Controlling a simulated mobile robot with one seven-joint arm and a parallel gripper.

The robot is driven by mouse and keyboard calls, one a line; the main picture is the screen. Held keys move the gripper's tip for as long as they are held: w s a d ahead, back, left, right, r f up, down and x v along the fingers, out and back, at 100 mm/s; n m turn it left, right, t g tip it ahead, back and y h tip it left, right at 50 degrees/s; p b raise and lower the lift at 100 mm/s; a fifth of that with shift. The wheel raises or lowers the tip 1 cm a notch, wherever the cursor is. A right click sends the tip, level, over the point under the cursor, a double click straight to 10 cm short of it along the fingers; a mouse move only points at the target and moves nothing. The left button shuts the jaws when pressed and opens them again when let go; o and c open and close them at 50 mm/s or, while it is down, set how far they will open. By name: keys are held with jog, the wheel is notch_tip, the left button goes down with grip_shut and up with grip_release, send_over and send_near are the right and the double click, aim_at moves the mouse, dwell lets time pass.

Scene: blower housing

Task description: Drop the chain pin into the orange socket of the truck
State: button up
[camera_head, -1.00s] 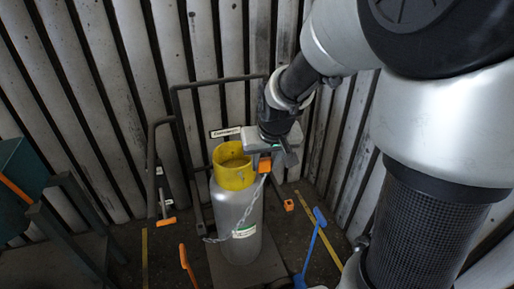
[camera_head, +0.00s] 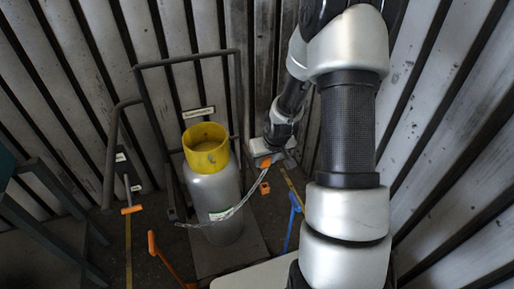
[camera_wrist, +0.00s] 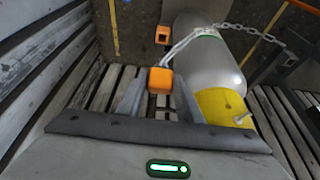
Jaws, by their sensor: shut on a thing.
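The chain pin has an orange block-shaped head (camera_wrist: 160,80) and is held between the two fingers of my gripper (camera_wrist: 159,90) in the wrist view. In the head view my gripper (camera_head: 268,158) is right of the cylinder, with the orange pin head (camera_head: 266,162) below it. A pale chain (camera_head: 238,205) runs from the pin across the front of the cylinder to the left. The orange socket (camera_head: 265,188) is low near the floor, below the gripper; in the wrist view the socket (camera_wrist: 162,35) shows a dark opening, beyond and apart from the pin. The pin's lower end is hidden.
A grey gas cylinder (camera_head: 216,205) with a yellow collar (camera_head: 206,148) stands on the truck, whose dark tube frame (camera_head: 187,60) rises behind it. Ribbed metal walls close in behind and right.

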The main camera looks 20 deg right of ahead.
jog(key=shift+d+f, duration=0.15)
jog(key=shift+f, duration=0.3)
jog(key=shift+f+b, duration=3.55)
jog(key=shift+f, duration=1.1)
jog(key=shift+f, duration=0.2)
jog(key=o, duration=1.1)
jog(key=shift+o, duration=0.2)
jog(key=p+v, duration=0.5)
jog(key=v, duration=1.2)
jog(key=shift+s+r, duration=0.15)
jog(key=shift+r, duration=0.05)
jog(key=shift+r, duration=0.1)
